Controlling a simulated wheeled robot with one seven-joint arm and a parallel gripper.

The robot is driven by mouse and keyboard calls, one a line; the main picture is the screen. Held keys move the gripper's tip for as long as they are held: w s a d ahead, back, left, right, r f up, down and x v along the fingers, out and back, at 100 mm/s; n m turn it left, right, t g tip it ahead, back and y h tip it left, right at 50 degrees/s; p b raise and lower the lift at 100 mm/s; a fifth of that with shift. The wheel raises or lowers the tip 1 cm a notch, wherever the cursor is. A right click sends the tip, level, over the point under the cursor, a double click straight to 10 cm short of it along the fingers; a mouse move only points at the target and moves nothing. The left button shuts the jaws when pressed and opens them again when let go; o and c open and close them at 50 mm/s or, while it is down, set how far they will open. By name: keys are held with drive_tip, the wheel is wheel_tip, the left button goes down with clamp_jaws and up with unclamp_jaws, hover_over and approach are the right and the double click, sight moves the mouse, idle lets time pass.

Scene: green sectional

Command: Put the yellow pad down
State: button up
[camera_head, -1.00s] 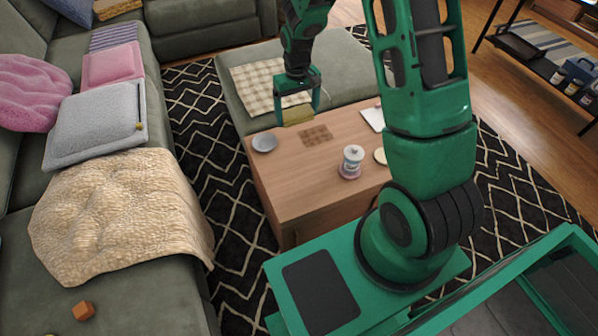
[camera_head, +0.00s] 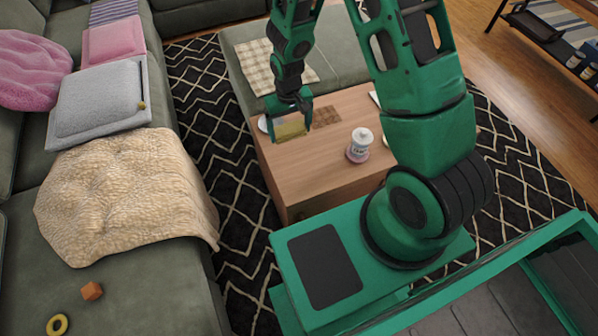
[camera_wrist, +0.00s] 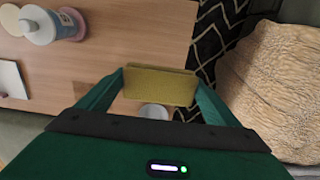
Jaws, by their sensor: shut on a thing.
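The yellow pad (camera_head: 290,128) is held between the fingers of my gripper (camera_head: 289,114), over the left end of the wooden coffee table (camera_head: 310,168). In the wrist view the pad (camera_wrist: 160,86) spans the gap between both fingertips, with the table's edge and the dark rug behind it. My gripper is shut on it. I cannot tell how high the pad is above the table top. A grey dish (camera_head: 263,124) is partly hidden behind my gripper; it also shows below the pad in the wrist view (camera_wrist: 154,111).
A brown waffled mat (camera_head: 326,116) lies just right of the pad. The table's front left part is clear. A sofa with a beige blanket (camera_head: 125,190) is at left, across the patterned rug (camera_head: 240,195).

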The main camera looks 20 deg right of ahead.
drive_tip(key=s+a+f, duration=0.6)
drive_tip(key=s+f, duration=0.1)
drive_tip(key=s, duration=0.4)
hover_over(302, 172)
wheel_tip(302, 172, down, 7)
drive_tip(key=shift+s+f, duration=0.1)
drive_tip(key=shift+f, duration=2.05)
drive_tip(key=shift+f, duration=0.1)
drive_tip(key=o, duration=1)
